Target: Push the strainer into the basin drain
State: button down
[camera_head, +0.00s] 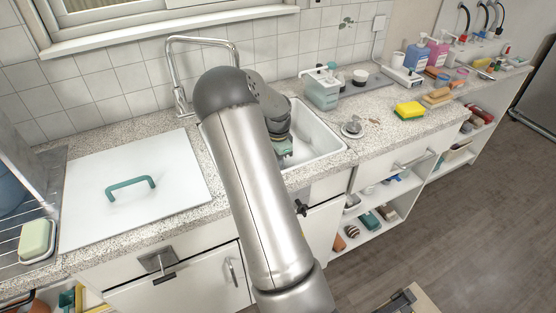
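A white basin (318,136) is set into the speckled counter, partly covered by my arm. My gripper (284,150) points down into the basin, with its teal end part showing beside my arm; its fingertips are too small and covered to tell open from shut. The basin drain is hidden from this view. A small round metal piece with a raised middle, which looks like a strainer, (352,129) lies on the counter just right of the basin, apart from my gripper. Whether another strainer lies in the basin cannot be seen.
A tall faucet (178,70) stands behind the basin. A white lid with a teal handle (130,188) covers the left counter. A yellow sponge (409,110) and several bottles (427,55) stand farther right.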

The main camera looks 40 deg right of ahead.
jog(key=shift+f+b, duration=0.55)
jog(key=shift+f, duration=0.35)
jog(key=c, duration=1.4)
grip_release()
notch_tip(320, 180, up, 18)
jog(key=shift+f+b, duration=0.25)
jog(key=shift+b, duration=0.05)
jog(key=s+a+r+n+y, duration=0.1)
jog(key=s+a+n, duration=0.4)
jog(key=a, duration=0.5)
jog(key=s+a+n+y, duration=0.1)
jog(key=s+a+n, duration=0.4)
jog(key=a, duration=0.6)
jog(key=s+a+f+n+h, duration=0.1)
jog(key=s+a+n, duration=0.4)
jog(key=s, duration=0.2)
jog(key=s+a+f+n, duration=0.2)
jog(key=s+a+n, duration=0.3)
jog(key=s, duration=0.2)
jog(key=shift+s+a+f+n+h, duration=0.25)
jog(key=shift+a+n+h, duration=0.1)
jog(key=shift+n+h, duration=0.05)
